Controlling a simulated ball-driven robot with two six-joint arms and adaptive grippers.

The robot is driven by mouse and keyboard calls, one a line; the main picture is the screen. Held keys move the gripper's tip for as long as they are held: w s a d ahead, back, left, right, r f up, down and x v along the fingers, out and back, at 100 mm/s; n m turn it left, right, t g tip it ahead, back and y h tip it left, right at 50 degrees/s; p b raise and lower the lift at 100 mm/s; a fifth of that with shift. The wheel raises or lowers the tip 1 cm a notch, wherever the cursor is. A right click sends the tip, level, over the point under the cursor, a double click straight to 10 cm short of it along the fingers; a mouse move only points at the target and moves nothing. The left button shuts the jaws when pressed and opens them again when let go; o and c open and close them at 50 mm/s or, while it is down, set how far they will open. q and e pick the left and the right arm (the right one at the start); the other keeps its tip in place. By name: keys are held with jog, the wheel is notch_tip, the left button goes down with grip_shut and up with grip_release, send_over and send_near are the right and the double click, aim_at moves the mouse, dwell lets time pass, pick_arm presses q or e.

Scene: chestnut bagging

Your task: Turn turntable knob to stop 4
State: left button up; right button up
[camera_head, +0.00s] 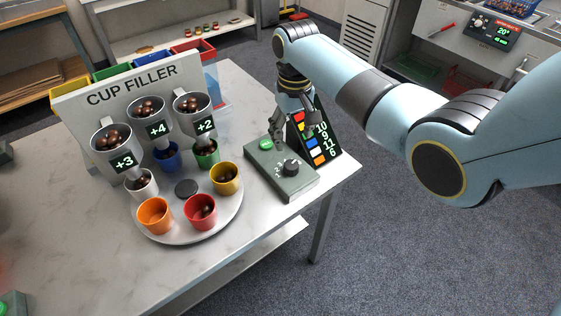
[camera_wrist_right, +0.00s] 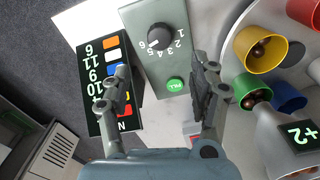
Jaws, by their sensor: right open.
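The turntable knob (camera_head: 291,167) is a round black dial on a grey-green control box (camera_head: 290,190). In the right wrist view the knob (camera_wrist_right: 161,36) has numbers 1 to 6 around it. Its white mark points towards the 5 and 6 side; I cannot tell exactly which. A green button (camera_wrist_right: 175,85) sits on the same box. My right gripper (camera_head: 290,128) is open and empty above the box's back end. In the wrist view its fingers (camera_wrist_right: 162,72) stand apart, with the button between them and the knob beyond the tips. My left gripper is not in view.
The round turntable (camera_head: 233,220) left of the box carries several coloured cups, some with chestnuts. The cup filler (camera_head: 120,88) with its hoppers stands behind. A dark number board (camera_head: 322,150) stands close by on the box's right. The table's right edge is near.

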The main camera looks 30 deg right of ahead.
aim_at(291, 164)
notch_tip(291, 164, down, 11)
jog(key=shift+r+b, duration=0.1)
jog(key=shift+b, duration=1.05)
jog(key=shift+c, duration=0.3)
jog(key=c, duration=1.1)
